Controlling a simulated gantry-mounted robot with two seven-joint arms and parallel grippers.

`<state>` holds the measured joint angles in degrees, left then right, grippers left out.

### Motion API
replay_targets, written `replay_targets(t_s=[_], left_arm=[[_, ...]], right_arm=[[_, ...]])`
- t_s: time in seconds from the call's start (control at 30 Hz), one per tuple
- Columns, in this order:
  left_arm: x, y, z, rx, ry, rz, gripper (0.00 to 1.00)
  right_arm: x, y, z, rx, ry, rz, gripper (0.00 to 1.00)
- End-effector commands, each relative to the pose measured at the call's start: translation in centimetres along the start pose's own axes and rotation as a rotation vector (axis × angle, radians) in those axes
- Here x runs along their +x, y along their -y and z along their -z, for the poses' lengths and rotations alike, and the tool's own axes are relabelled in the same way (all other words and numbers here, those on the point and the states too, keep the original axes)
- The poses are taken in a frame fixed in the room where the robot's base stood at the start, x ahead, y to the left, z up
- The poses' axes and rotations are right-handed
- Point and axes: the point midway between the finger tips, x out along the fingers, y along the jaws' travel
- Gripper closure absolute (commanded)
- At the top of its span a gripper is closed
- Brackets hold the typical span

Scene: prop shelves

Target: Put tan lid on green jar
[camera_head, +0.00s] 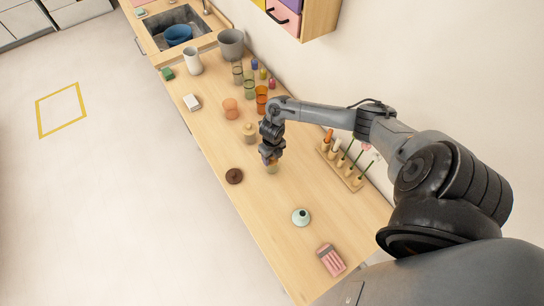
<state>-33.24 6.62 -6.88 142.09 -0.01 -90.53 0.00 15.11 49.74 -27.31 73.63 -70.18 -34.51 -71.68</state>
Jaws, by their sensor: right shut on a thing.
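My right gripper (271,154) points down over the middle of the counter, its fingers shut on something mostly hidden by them. A small yellowish-tan, glassy shape (272,168) shows just below the fingertips; I cannot tell whether it is the held thing or stands on the counter. A tan, rounded object (249,131) stands just behind and left of the gripper. A pale green round piece with a dark centre (300,217) lies nearer, to the right of the gripper; I cannot tell whether it is a jar or a lid. My left gripper is not in view.
A dark brown round piece (234,176) lies left of the gripper. Orange and green cups (249,91) stand behind it. A wooden peg rack (343,166) stands by the wall, and a pink box (331,260) is at the near end. The counter between is clear.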

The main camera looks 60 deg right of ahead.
Motion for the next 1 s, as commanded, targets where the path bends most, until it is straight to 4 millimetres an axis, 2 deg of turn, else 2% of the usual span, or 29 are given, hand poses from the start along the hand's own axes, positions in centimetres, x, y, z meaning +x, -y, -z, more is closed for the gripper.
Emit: replay_targets(t_s=[0.33, 0.37, 0.53, 0.83, 1.0], left_arm=[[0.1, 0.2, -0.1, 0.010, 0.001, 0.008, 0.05], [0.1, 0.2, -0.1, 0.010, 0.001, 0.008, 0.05], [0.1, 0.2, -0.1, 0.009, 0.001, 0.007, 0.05], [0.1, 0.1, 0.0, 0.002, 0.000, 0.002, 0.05], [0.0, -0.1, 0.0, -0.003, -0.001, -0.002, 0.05]], right_arm=[[0.0, 0.0, 0.0, 0.000, 0.000, 0.000, 0.74], [0.0, 0.0, 0.0, 0.000, 0.000, 0.000, 0.40], [0.1, 0.0, 0.0, -0.001, 0.000, 0.000, 0.15], [0.0, 0.0, 0.0, -0.001, 0.000, 0.000, 0.15], [-1.2, 0.0, -0.1, -0.002, 0.002, -0.002, 0.15]])
